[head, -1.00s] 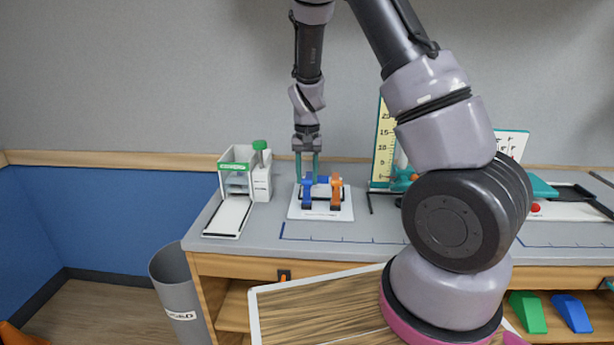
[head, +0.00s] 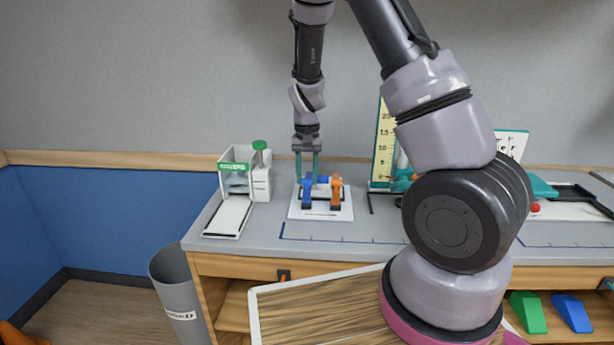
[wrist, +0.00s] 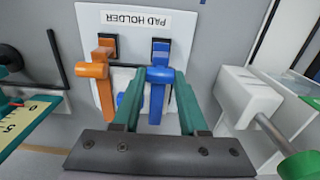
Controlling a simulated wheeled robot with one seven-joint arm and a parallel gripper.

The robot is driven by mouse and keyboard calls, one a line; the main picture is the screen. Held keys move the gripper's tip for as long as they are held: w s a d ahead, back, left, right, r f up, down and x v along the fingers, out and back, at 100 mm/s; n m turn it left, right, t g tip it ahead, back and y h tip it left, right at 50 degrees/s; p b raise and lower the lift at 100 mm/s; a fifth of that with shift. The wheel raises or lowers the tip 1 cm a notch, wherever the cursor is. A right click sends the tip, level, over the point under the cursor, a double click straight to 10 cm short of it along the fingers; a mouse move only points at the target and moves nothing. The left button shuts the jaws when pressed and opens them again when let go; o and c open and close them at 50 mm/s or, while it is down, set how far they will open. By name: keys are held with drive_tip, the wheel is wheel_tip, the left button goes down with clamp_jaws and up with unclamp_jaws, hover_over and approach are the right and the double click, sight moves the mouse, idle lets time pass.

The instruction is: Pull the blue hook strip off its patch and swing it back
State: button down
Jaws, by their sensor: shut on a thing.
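The blue hook strip (wrist: 157,97) stands at the right of the pad holder board in the wrist view, beside an orange one. It also shows in the head view (head: 307,191), at the left on the white board. My gripper (wrist: 158,76) has its two green fingers on either side of the blue part, shut on it. In the head view my gripper (head: 307,178) points straight down over the blue part.
The white pad holder board (head: 321,215) lies on the grey bench. An orange hook strip (head: 336,191) stands close to the right of the blue one. A white-and-green device (head: 235,189) stands to the left. A yellow scale (head: 384,145) stands to the right.

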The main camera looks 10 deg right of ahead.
idle(0.3)
drive_tip(key=shift+w+d+r+g, duration=0.15)
drive_tip(key=shift+w+r+g, duration=0.35)
drive_tip(key=shift+w+r, duration=0.05)
drive_tip(key=w+r+g, duration=0.1)
drive_tip(key=w+d+r+g+y, duration=0.1)
drive_tip(key=w, duration=0.1)
drive_tip(key=shift+r, duration=0.35)
drive_tip(key=w+d+f, duration=0.2)
drive_tip(key=w+d, duration=0.1)
drive_tip(key=w, duration=0.6)
drive_tip(key=w+d+f, duration=0.1)
drive_tip(key=w+d, duration=0.2)
drive_tip(key=w, duration=0.6)
drive_tip(key=shift+w+f, duration=0.15)
drive_tip(key=shift+f, duration=0.2)
